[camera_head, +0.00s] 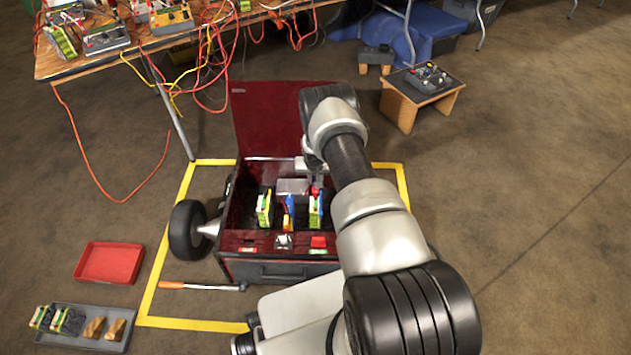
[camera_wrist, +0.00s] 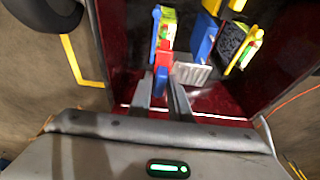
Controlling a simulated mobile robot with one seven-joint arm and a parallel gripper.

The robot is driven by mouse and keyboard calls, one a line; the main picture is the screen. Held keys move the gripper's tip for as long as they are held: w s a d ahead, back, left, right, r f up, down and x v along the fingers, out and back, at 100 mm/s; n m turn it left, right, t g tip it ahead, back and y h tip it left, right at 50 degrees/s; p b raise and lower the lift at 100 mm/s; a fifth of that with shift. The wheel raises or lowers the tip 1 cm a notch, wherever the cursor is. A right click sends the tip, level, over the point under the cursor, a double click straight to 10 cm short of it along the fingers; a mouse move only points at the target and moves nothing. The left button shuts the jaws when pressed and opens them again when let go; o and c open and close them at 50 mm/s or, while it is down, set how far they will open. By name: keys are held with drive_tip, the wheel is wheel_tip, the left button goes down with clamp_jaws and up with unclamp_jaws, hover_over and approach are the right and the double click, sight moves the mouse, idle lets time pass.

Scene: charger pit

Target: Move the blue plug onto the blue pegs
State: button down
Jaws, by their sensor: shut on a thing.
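My gripper (camera_wrist: 161,92) is shut on a small blue plug (camera_wrist: 160,80). A red part (camera_wrist: 164,60) shows just beyond the plug; I cannot tell whether they are joined. A green-topped block with a blue side (camera_wrist: 167,25) stands close beyond the fingertips. In the head view it is the right green block (camera_head: 316,208), and my gripper (camera_head: 317,182) is just behind it, partly hidden by my arm. A blue block with yellow (camera_wrist: 203,38), also in the head view (camera_head: 288,212), stands in the middle of the red case. The blue pegs cannot be made out clearly.
The open red case (camera_head: 262,268) has a raised lid (camera_head: 268,115). Inside are another green block (camera_head: 264,208) and a grey metal block (camera_head: 293,187).

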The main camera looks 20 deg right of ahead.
drive_tip(key=shift+f, duration=0.1)
wheel_tip(320, 180, down, 4)
drive_tip(key=b, duration=0.3)
drive_tip(key=shift+r+b, duration=0.2)
drive_tip(key=shift+b, duration=0.15)
drive_tip(key=shift+w+a+f, duration=0.5)
drive_tip(key=shift+w+a, duration=0.15)
drive_tip(key=shift+a, duration=1)
drive_tip(key=shift+w+a+f, duration=0.45)
drive_tip(key=shift+w+a, duration=0.15)
drive_tip(key=shift+a, duration=1)
drive_tip(key=shift+w+a+f, duration=0.5)
drive_tip(key=shift+w+a, duration=0.15)
drive_tip(key=shift+a, duration=1)
drive_tip(key=shift+f, duration=1.6)
